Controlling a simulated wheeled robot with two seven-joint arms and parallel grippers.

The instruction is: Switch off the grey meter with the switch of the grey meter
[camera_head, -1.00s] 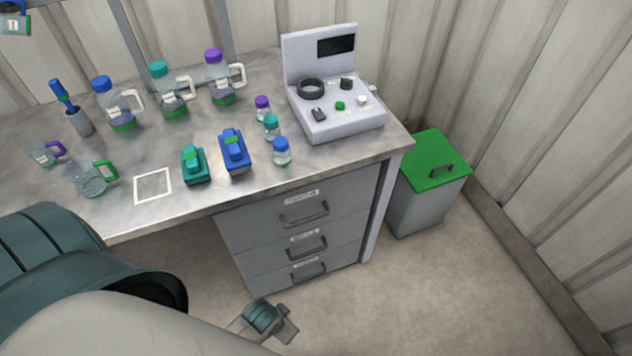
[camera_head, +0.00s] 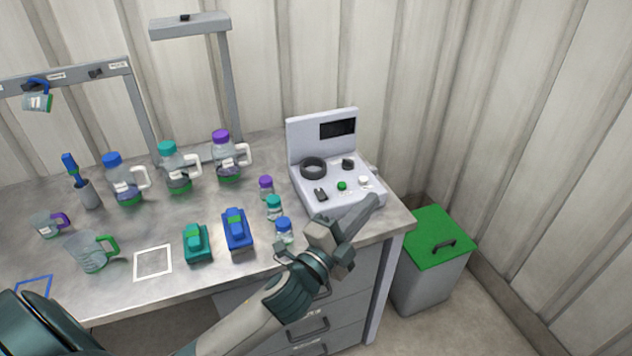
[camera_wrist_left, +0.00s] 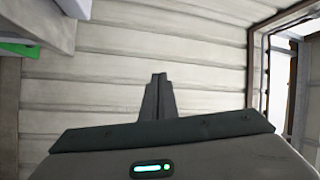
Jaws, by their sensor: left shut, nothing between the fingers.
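The grey meter (camera_head: 328,206) stands at the right end of the bench, with a dark display (camera_head: 338,129) on its upright back panel. Its sloping front carries a black ring (camera_head: 313,168), a dark knob (camera_head: 348,163), a green button (camera_head: 342,186), a white button (camera_head: 364,181) and a small dark switch-like part (camera_head: 321,194). My left gripper (camera_head: 374,203) is shut and empty, its tips by the meter's front right corner; I cannot tell if they touch it. The left wrist view shows its closed fingers (camera_wrist_left: 158,97) against a ribbed wall. My right gripper is not in view.
Small capped bottles (camera_head: 274,207) stand left of the meter. A blue case (camera_head: 237,230) and a teal case (camera_head: 197,243) lie farther left, with jugs (camera_head: 227,160) behind. A green-lidded bin (camera_head: 436,238) stands right of the bench, against the wall.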

